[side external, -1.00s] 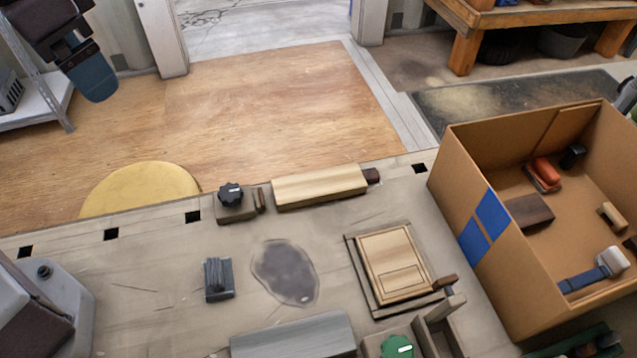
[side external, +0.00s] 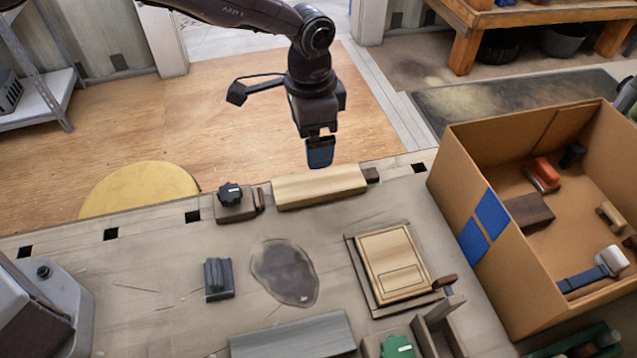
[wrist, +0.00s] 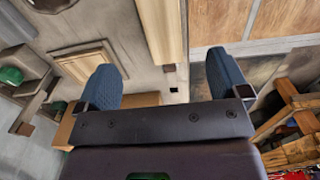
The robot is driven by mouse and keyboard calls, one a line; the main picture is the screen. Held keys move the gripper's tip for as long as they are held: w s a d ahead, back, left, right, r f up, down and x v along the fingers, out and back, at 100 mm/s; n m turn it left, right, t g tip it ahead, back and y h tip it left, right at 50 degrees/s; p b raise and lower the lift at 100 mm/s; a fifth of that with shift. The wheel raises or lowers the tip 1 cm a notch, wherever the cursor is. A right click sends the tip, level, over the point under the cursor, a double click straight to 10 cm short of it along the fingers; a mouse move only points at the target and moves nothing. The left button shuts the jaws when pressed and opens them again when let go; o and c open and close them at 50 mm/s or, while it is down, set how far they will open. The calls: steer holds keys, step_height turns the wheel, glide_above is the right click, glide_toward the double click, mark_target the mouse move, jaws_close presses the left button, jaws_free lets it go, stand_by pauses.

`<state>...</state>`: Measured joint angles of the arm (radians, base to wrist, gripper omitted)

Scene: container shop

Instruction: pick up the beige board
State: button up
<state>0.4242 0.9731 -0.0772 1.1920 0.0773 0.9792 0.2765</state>
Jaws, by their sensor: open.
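A flat beige board (side external: 395,265) with a grooved rectangle at its near end lies in a dark frame on the bench. It also shows at the left of the wrist view (wrist: 88,62), partly hidden by a finger. A longer beige wooden block (side external: 318,187) lies along the bench's far edge; the wrist view shows it at the top centre (wrist: 160,35). My gripper (side external: 320,155) hangs in the air near the far end of that block, up and left of the framed board in the side view. Its two blue fingers (wrist: 165,80) are apart with nothing between them.
A large open cardboard box (side external: 460,195) with several items stands at the right. A black knob on a base (side external: 232,198), a small dark block (side external: 218,279), a grey block (side external: 292,338) and a green knob (side external: 397,346) are on the bench. Bench space around the dark stain (side external: 285,272) is free.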

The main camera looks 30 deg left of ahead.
glide_above(315, 183)
step_height(315, 183, down, 7)
steer(key=shift+s+a+r, duration=0.15)
steer(key=shift+r, duration=0.05)
steer(key=shift+f, duration=2.75)
steer(key=shift+c, duration=0.4)
steer(key=shift+w+r, duration=0.1)
steer(key=shift+w, duration=0.1)
steer(key=c, duration=1)
